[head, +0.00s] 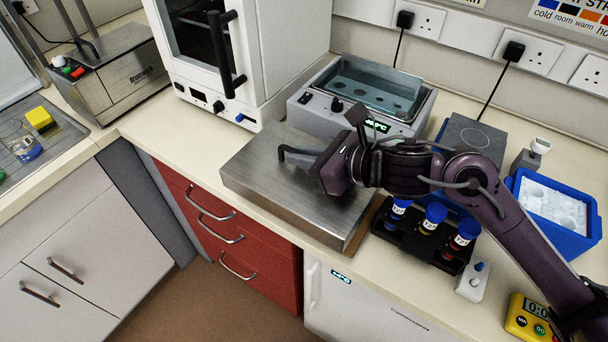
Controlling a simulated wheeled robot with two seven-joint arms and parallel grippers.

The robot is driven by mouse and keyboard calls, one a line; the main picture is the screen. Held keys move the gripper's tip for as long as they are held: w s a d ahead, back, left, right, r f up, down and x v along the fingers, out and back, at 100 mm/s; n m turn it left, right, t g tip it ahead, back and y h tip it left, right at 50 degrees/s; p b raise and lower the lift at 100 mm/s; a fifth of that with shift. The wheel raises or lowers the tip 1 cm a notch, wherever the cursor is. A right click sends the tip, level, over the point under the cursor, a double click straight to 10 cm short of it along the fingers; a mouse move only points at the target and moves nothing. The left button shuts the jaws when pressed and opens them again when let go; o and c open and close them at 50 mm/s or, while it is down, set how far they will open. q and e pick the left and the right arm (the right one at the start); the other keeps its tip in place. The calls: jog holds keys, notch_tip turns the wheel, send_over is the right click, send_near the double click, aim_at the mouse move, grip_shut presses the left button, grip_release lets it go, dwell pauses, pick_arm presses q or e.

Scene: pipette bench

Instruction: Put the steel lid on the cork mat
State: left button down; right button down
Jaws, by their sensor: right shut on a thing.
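The steel lid (262,170) is a wide, flat, brushed-metal slab with a dark bar handle (290,152) on top. It lies level over the counter in front of the water bath, its near edge along the counter's front edge. My right gripper (322,168) is over the lid, shut on its handle; the fingertips are mostly hidden by the hand. The cork mat (367,226) shows only as a brown strip at the lid's right edge; the lid hides the rest. I cannot tell whether the lid touches the mat. My left gripper is out of view.
The open water bath (300,109) stands behind the lid. A black rack (448,265) with blue-capped bottles is close on the right, under my forearm. A blue ice tray (512,185) and yellow timer (520,318) are farther right. A white oven (285,45) stands behind left.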

aim_at(304, 177)
jog(key=shift+f, duration=0.85)
notch_tip(304, 177, down, 4)
jog(key=shift+r, duration=0.1)
jog(key=shift+f, duration=0.25)
jog(key=c, duration=1.5)
grip_release()
jog(key=shift+r, duration=0.1)
